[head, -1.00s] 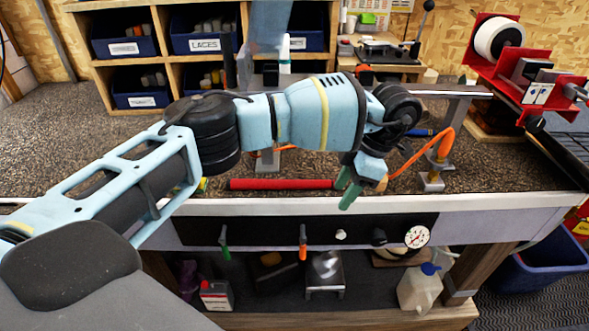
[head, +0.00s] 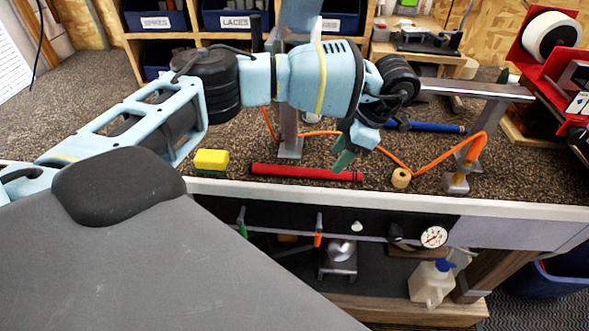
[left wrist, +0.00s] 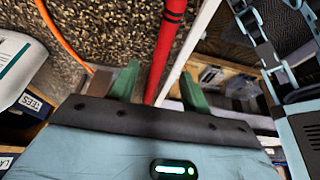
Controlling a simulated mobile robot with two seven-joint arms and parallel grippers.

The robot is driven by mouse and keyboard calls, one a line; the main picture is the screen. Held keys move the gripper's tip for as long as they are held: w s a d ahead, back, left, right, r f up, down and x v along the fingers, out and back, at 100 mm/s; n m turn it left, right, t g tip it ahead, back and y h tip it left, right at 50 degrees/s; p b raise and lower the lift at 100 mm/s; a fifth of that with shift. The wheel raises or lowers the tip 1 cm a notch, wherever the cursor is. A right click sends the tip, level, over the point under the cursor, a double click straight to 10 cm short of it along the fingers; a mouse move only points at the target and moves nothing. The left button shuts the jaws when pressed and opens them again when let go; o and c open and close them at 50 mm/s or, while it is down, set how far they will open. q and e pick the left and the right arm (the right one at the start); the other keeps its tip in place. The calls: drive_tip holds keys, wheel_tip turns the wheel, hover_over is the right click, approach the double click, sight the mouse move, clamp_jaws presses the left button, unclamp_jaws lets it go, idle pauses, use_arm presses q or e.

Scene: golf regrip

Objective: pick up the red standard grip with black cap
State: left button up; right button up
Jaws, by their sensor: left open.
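A long red grip (head: 300,173) lies on the dark speckled bench top near its front edge, running left to right in the head view. Dark bands show near one end of it in the left wrist view (left wrist: 163,60); a black cap is not clear. My left gripper (head: 345,158) is open, its green fingertips at the right part of the grip. In the left wrist view the grip runs through the gap between the two green fingers (left wrist: 160,84), with no visible hold on it. My right gripper is not in view.
A yellow and green sponge (head: 211,161) lies left of the grip. An orange hose (head: 400,160), a small tan roll (head: 401,178) and a blue tool (head: 440,127) are to the right. A metal stand (head: 290,135) rises behind. Labelled bins stand at the back.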

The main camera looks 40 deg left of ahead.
sight(307, 169)
use_arm(q)
drive_tip(key=s+a, duration=0.1)
drive_tip(key=s+a+p, duration=0.1)
drive_tip(key=a, duration=0.1)
drive_tip(key=shift+a+r, duration=0.2)
drive_tip(key=shift+s+a+f, duration=0.1)
drive_tip(key=shift+s+a, duration=0.1)
drive_tip(key=shift+a, duration=0.05)
drive_tip(key=shift+s+a+f, duration=0.1)
drive_tip(key=shift+f, duration=0.2)
drive_tip(key=shift+x, duration=2.35)
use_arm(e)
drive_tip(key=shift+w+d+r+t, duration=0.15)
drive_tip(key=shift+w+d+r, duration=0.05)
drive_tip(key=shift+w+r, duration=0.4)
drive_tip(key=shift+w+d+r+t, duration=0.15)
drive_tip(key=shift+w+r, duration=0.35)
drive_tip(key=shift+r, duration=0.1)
use_arm(q)
drive_tip(key=c, duration=1)
